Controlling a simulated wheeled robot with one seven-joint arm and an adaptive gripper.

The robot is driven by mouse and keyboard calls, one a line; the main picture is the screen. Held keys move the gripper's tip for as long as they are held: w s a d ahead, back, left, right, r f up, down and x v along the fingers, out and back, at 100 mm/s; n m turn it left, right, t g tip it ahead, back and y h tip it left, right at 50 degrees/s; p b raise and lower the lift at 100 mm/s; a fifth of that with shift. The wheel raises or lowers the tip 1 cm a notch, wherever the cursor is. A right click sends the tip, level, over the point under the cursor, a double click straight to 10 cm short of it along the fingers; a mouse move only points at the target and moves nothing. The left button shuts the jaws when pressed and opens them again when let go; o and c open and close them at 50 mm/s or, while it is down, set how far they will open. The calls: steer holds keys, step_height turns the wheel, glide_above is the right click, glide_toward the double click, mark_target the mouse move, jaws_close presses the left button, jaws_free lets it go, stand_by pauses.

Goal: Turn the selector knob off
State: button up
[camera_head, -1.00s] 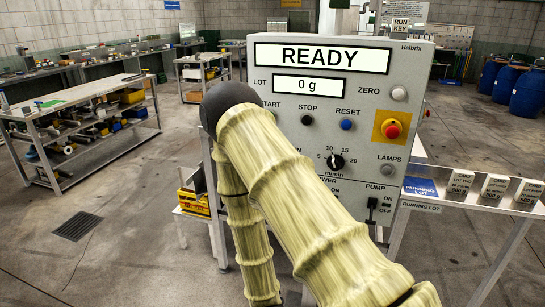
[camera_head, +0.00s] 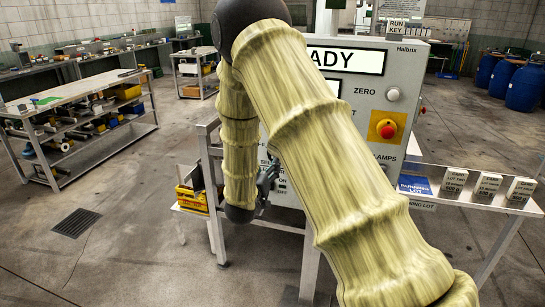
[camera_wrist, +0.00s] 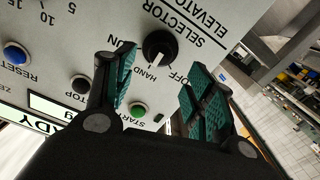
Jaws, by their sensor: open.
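The selector knob (camera_wrist: 159,46) is a round black knob with a white pointer line on the grey control panel (camera_wrist: 85,40). In the wrist view the panel appears upside down. HAND and OFF labels are by the knob, and the pointer appears to face HAND. My gripper (camera_wrist: 162,64) is open, with its two teal-padded fingers on either side of the knob in the picture; contact cannot be told. In the head view my gripper (camera_head: 268,180) shows partly at the panel's lower left, and my arm hides the knob.
The green start button (camera_wrist: 138,109), black stop button (camera_wrist: 81,84) and blue reset button (camera_wrist: 17,55) are near the fingers in the wrist view. A red emergency button (camera_head: 387,129) is on the panel's right. A side shelf (camera_head: 480,200) holds lot blocks.

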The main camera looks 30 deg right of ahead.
steer(key=p+x, duration=0.1)
steer(key=x, duration=0.6)
steer(key=shift+w+d+p, duration=0.2)
steer(key=shift+w+p, duration=0.05)
steer(key=shift+p, duration=0.05)
steer(key=c, duration=1)
steer(key=shift+d, duration=0.1)
